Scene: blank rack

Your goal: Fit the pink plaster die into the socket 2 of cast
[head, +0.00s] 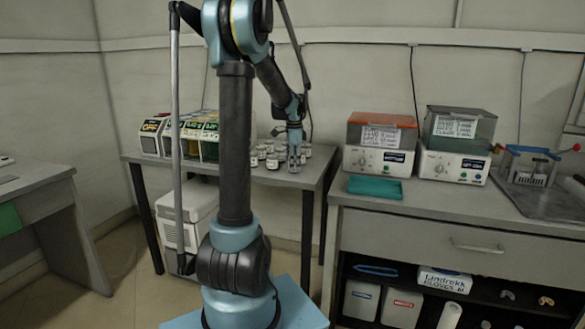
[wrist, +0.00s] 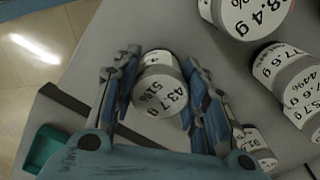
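I cannot make out a pink plaster die or a numbered cast socket in either view. My gripper (head: 294,152) points down among white jars at the right end of the back table. In the wrist view my gripper (wrist: 161,58) has its two fingers on either side of one jar (wrist: 160,90), white with a grey lid band and a label reading about "43.7 g" and "51%". The fingers lie close to its sides. I cannot tell whether they press on it or whether the jar is lifted.
Several other labelled jars (wrist: 285,72) stand close on the right. The back table (head: 290,180) carries coloured boxes (head: 190,135). The right counter (head: 440,203) holds a teal tray (head: 375,187), two machines (head: 378,160) and a sink (head: 545,200). Small arch-shaped pieces (head: 545,300) lie on the shelf below.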

